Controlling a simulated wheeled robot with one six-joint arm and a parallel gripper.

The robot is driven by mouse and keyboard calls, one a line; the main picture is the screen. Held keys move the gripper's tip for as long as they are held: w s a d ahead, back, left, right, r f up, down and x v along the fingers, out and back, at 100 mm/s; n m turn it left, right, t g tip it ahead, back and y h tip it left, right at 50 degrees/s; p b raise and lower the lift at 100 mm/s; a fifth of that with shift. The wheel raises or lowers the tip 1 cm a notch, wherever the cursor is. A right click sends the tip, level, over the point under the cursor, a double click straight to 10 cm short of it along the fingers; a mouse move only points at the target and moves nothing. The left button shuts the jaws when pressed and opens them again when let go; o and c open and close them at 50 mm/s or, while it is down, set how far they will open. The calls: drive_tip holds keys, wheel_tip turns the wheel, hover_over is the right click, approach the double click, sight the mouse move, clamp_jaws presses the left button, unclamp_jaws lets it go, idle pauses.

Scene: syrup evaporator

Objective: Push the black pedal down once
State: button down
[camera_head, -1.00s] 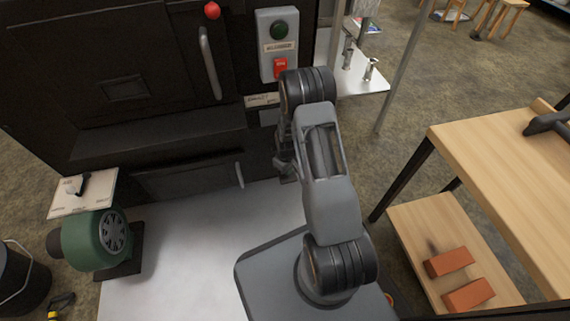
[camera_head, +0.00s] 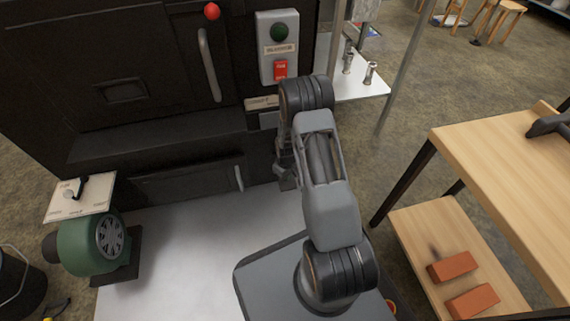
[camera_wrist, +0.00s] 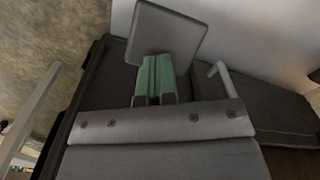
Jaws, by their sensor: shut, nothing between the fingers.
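A dark grey square plate (camera_wrist: 168,28), which looks like the pedal, shows at the top of the wrist view, low in front of the black furnace. My gripper (camera_wrist: 157,60) has green fingers lying side by side, shut and empty. Their tips overlap the plate's near edge in the wrist view; I cannot tell whether they touch it. In the head view, my arm reaches to the furnace's lower front, and my gripper (camera_head: 287,181) is partly hidden behind it. The pedal cannot be clearly made out there.
The black furnace (camera_head: 150,75) has a lower door handle (camera_head: 239,178) beside my gripper. A control box (camera_head: 279,47) with green and red buttons is above. A green blower (camera_head: 92,244) stands left on the metal floor sheet (camera_head: 190,240). A wooden table (camera_head: 500,165) is at right.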

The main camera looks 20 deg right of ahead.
drive_tip(key=shift+s+a+r+p, duration=0.1)
drive_tip(key=shift+s+r+p, duration=0.1)
drive_tip(key=shift+r+p, duration=0.7)
drive_tip(key=shift+s+r+p, duration=0.15)
drive_tip(key=shift+r+p, duration=0.5)
drive_tip(key=shift+r, duration=0.55)
drive_tip(key=shift+s+a+r+p, duration=0.1)
drive_tip(key=shift+s+r+p, duration=0.1)
drive_tip(key=shift+r+p, duration=0.7)
drive_tip(key=shift+r, duration=0.1)
drive_tip(key=shift+d, duration=0.1)
drive_tip(key=s+a+r+m+t+p, duration=0.1)
drive_tip(key=a+r+p, duration=0.2)
drive_tip(key=r+p, duration=1.15)
drive_tip(key=s+a+r+m+t+p, duration=0.15)
drive_tip(key=r+p, duration=0.25)
drive_tip(key=r, duration=2.2)
drive_tip(key=s+a+r+p, duration=0.1)
drive_tip(key=s+r+p, duration=0.3)
drive_tip(key=r, duration=0.5)
drive_tip(key=s+a+r+m+p, duration=0.1)
drive_tip(key=s+r+p, duration=0.4)
drive_tip(key=r, duration=0.5)
drive_tip(key=s+a+r+t+p, duration=0.1)
drive_tip(key=s+a+r+p, duration=0.2)
drive_tip(key=r+p, duration=0.4)
drive_tip(key=v, duration=0.2)
drive_tip(key=shift+s+r, duration=0.3)
drive_tip(key=shift+s, duration=0.05)
drive_tip(key=shift+s, duration=0.1)
